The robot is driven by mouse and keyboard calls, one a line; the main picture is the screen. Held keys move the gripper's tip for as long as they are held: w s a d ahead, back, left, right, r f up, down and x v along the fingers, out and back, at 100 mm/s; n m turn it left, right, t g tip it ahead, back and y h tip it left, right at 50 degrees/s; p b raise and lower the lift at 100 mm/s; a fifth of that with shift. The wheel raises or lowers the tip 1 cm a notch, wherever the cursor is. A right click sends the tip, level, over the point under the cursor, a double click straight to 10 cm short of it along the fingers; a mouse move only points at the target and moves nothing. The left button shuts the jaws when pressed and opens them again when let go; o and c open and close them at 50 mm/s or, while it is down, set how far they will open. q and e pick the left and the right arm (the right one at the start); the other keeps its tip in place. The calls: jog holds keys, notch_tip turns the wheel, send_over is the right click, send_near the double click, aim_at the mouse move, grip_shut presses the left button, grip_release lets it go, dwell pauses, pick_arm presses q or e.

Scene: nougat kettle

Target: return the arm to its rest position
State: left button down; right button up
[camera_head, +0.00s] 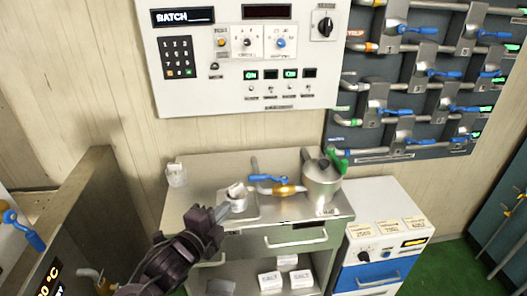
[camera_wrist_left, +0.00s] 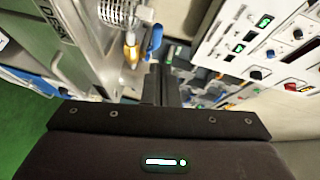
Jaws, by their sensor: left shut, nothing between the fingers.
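My left gripper (camera_head: 220,213) comes in from the lower left in the head view. It is shut and empty, in front of the metal cart's left half. In the left wrist view its closed fingers (camera_wrist_left: 160,84) point away from the camera. The metal kettle with a green handle (camera_head: 321,184) stands on the cart's right side. My right gripper is not in view.
The metal cart (camera_head: 200,168) also bears a blue-handled valve (camera_head: 268,179) and a clear jar (camera_head: 176,175). A control panel (camera_head: 240,55) and a dark board of blue-handled valves (camera_head: 425,80) are on the wall. A blue-and-white cabinet (camera_head: 372,272) stands right of the cart.

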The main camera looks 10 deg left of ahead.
pick_arm(q)
jog(key=s+f+n+g+y, duration=0.2)
jog(key=s+f+n+g, duration=0.4)
jog(key=s+n, duration=0.4)
jog(key=s+f+n+g+y, duration=0.2)
jog(key=s+f+n+g, duration=0.5)
jog(key=s, duration=0.4)
notch_tip(320, 180, down, 28)
jog(key=s+r, duration=0.1)
jog(key=s, duration=0.1)
jog(key=s+a+f+g, duration=0.1)
jog(key=s+a+f, duration=0.1)
jog(key=s+f, duration=0.8)
jog(key=s+a+f+g, duration=0.1)
jog(key=s+a+f, duration=0.1)
jog(key=s+f, duration=0.7)
jog(key=shift+s+f, duration=0.35)
jog(key=shift+f, duration=0.1)
